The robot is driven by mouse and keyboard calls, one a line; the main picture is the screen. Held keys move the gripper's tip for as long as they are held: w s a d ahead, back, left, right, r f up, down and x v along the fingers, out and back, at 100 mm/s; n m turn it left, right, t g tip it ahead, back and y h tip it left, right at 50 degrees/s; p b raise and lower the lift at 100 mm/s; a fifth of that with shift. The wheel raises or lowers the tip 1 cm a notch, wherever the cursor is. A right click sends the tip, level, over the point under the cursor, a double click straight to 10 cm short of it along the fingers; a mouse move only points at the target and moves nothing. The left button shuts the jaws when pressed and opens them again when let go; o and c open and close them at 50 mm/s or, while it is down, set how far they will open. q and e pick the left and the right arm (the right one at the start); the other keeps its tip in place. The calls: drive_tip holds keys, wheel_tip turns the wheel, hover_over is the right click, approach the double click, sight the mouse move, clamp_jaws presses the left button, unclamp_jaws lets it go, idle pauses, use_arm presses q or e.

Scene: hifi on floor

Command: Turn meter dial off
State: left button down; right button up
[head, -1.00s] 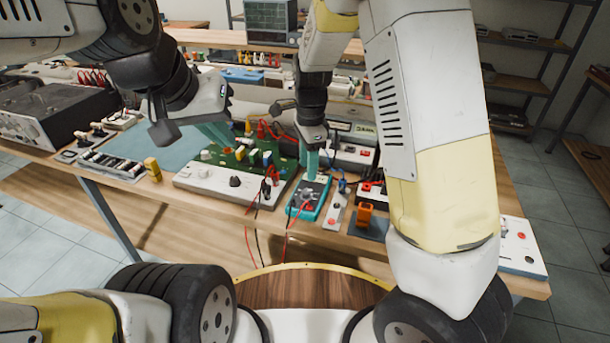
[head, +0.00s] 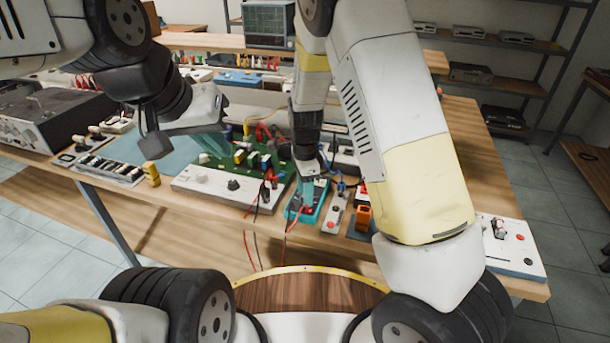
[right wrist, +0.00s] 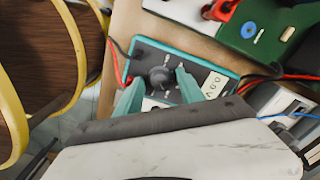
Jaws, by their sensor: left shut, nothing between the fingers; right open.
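The meter (head: 318,207) is a small teal-cased box with a dark face, lying near the table's front edge. In the right wrist view the meter (right wrist: 142,54) shows a round dark dial (right wrist: 160,78) and a pale display. My right gripper (head: 307,192) is over the meter, pointing down. In the right wrist view its teal fingers (right wrist: 159,90) are open, one at each side of the dial; I cannot tell whether they touch it. My left gripper (head: 212,145) is shut and empty, above the green circuit board's left side.
The green circuit board (head: 270,158) and its white panel (head: 212,190) lie left of the meter. Red and black leads (head: 290,232) hang over the front edge. A switch strip (head: 334,215) and an orange block (head: 362,217) stand close on the right.

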clamp_jaws()
